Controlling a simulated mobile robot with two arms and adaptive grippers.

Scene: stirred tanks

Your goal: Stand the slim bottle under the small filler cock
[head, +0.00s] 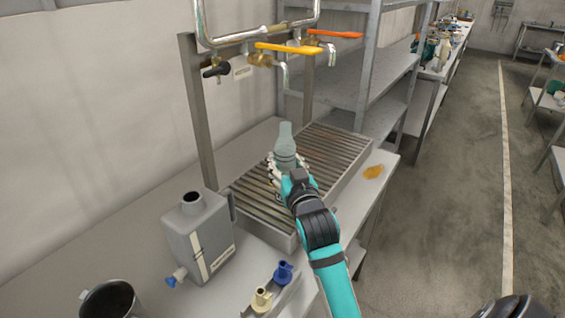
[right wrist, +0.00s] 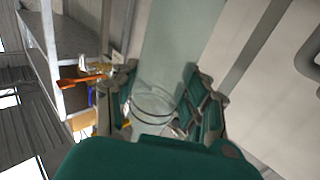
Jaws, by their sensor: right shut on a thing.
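My right gripper (head: 287,170) is shut on the slim bottle (head: 285,143), a pale grey-green bottle with a narrow neck, held about upright. In the right wrist view the bottle (right wrist: 165,65) fills the gap between both fingers (right wrist: 163,105). The bottle shows over the slatted drain tray (head: 330,150); its base is hidden by the gripper, so I cannot tell whether it touches the slats. Above and behind stand the cocks: one with a yellow lever (head: 288,48), one with an orange lever (head: 335,34), and a smaller black-handled one (head: 215,71). My left gripper is out of view.
A grey canister (head: 190,235) stands left of the tray. A blue (head: 283,272) and a cream fitting (head: 261,298) lie in front, near a dark open container (head: 108,300). An orange-brown patch (head: 373,172) marks the bench at right. Metal shelves (head: 385,85) stand behind.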

